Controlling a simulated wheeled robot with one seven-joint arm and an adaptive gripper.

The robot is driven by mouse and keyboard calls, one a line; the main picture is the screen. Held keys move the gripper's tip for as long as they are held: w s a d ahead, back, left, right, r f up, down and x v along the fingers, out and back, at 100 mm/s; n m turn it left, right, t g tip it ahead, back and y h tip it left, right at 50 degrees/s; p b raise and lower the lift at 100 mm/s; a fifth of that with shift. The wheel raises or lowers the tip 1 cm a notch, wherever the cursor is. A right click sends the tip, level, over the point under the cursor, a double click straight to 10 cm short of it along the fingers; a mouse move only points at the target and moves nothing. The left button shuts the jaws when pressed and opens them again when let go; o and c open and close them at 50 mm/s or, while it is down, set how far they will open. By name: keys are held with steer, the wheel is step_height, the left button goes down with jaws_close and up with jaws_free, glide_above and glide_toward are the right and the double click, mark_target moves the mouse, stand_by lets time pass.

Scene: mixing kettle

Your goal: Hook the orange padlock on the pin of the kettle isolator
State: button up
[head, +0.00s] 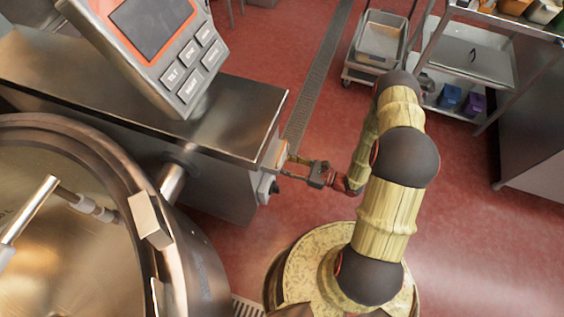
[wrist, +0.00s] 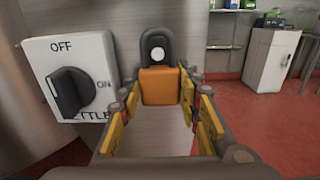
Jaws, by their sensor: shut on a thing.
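In the wrist view my gripper (wrist: 158,88) is shut on the orange padlock (wrist: 160,88), its body between the yellow-padded fingers. The padlock is upright, with its dark shackle (wrist: 157,40) on top, in front of the steel cabinet face. A pale round spot shows inside the shackle; I cannot tell whether it is the pin's end or whether the shackle is around the pin. The white kettle isolator (wrist: 72,72) with its black knob (wrist: 72,92) is just left of the padlock. In the head view my gripper (head: 290,166) is at the cabinet's right end, by the isolator knob (head: 269,187).
The round steel kettle (head: 195,265) fills the lower left of the head view. A control panel (head: 165,50) stands on the steel cabinet (head: 240,110). A cart (head: 378,45) and steel shelving (head: 470,65) stand at the back right. Red floor is clear between.

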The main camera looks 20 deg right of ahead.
steer(key=shift+a+f+b, duration=0.1)
steer(key=shift+f+b, duration=0.2)
steer(key=shift+f, duration=0.1)
stand_by(0.4)
steer(key=o, duration=1.1)
steer(key=shift+w+a, duration=0.1)
steer(key=o, duration=0.5)
steer(key=shift+o, duration=0.5)
steer(key=shift+d, duration=0.2)
steer(key=v, duration=0.6)
steer(key=shift+s+d, duration=0.25)
steer(key=shift+s, duration=0.05)
steer(key=shift+f, duration=0.1)
